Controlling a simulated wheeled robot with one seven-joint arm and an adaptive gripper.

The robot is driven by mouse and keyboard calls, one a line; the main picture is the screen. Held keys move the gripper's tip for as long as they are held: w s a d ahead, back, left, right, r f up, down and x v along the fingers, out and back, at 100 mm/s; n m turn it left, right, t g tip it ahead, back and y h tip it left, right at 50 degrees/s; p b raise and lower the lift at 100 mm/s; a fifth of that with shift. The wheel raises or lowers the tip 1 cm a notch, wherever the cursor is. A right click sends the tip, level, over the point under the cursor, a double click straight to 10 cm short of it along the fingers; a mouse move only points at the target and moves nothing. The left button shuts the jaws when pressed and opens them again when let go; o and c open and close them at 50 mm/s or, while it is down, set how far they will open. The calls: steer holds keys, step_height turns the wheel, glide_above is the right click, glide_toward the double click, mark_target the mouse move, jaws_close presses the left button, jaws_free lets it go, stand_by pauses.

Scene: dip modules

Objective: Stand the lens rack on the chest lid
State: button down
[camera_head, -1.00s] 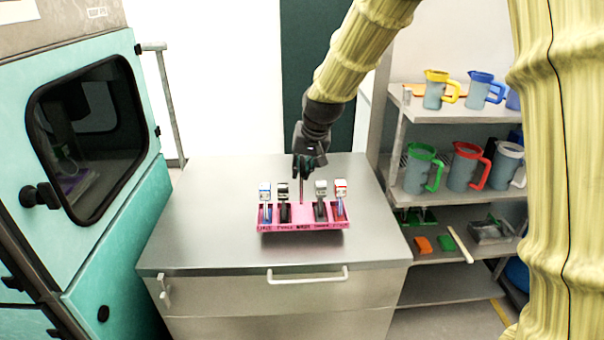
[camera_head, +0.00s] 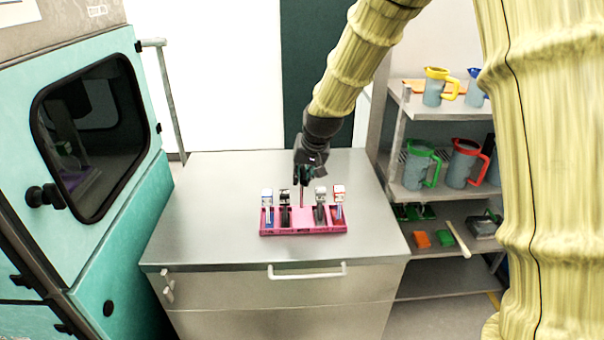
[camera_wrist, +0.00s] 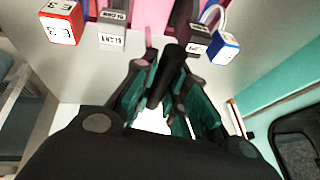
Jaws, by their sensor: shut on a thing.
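The lens rack is a pink tray (camera_head: 318,229) with several upright handled pieces in its slots, labelled blue, black, grey and red. It is at the middle of the steel chest lid (camera_head: 205,225), close to level. I cannot tell whether its underside touches the lid or hangs just above it. My gripper (camera_head: 302,178) is shut on the rack's thin central post, above the tray. In the wrist view, my gripper's fingers (camera_wrist: 160,95) close around the dark post top, with the labelled blocks beyond; most of the tray is hidden there.
A teal cabinet (camera_head: 125,215) with a dark window stands close on the left. A shelf unit (camera_head: 425,190) with jugs and small coloured items stands on the right. The lid around the rack is clear. A white handle (camera_head: 306,272) is on the chest front.

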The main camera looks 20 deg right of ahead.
steer(key=c, duration=1.4)
jaws_free()
steer(key=shift+f, duration=0.1)
steer(key=shift+c, duration=0.2)
steer(key=shift+r, duration=0.2)
steer(key=b+v, duration=0.3)
steer(key=v, duration=0.9)
steer(key=shift+w+a, duration=0.1)
